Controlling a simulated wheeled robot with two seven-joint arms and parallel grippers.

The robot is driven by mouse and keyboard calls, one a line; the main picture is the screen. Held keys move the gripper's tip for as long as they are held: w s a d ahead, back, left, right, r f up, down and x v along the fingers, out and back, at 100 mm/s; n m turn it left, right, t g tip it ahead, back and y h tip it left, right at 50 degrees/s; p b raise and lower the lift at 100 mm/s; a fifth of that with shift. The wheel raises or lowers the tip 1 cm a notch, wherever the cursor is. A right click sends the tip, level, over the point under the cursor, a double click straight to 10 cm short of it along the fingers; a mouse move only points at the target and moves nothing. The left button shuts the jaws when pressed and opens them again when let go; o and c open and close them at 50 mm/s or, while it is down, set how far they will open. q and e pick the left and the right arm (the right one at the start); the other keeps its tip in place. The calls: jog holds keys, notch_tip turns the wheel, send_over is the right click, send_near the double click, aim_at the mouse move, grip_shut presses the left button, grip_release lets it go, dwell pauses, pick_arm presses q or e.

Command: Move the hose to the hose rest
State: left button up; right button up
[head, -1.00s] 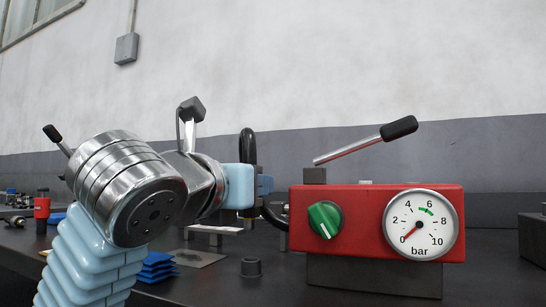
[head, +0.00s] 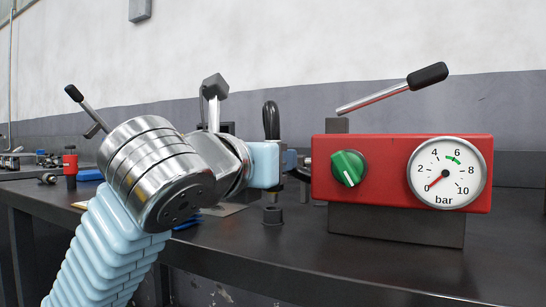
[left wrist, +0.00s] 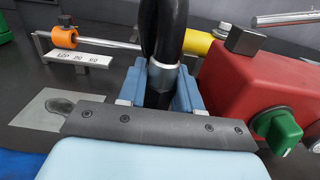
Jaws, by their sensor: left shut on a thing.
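My left gripper (head: 290,162) is left of the red gauge box in the head view. It is shut on the black hose (head: 271,120), which loops up above the fingers. In the left wrist view the hose (left wrist: 163,25) and its metal collar (left wrist: 163,76) stand between the blue fingers (left wrist: 160,88). I cannot tell for sure which fixture is the hose rest. My right gripper is not in view.
The red box (head: 400,170) has a green knob (head: 348,168), a gauge (head: 447,173) and a black-handled lever (head: 395,90). In the left wrist view, an orange ring (left wrist: 65,37) sits on a rod behind a label plate (left wrist: 80,57). The front bench top (head: 330,255) is clear.

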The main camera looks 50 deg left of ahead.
pick_arm(q)
jog(key=shift+f, duration=1.35)
dwell(0.6)
jog(key=o, duration=1.1)
jog(key=p+v, duration=0.2)
jog(key=v, duration=1.2)
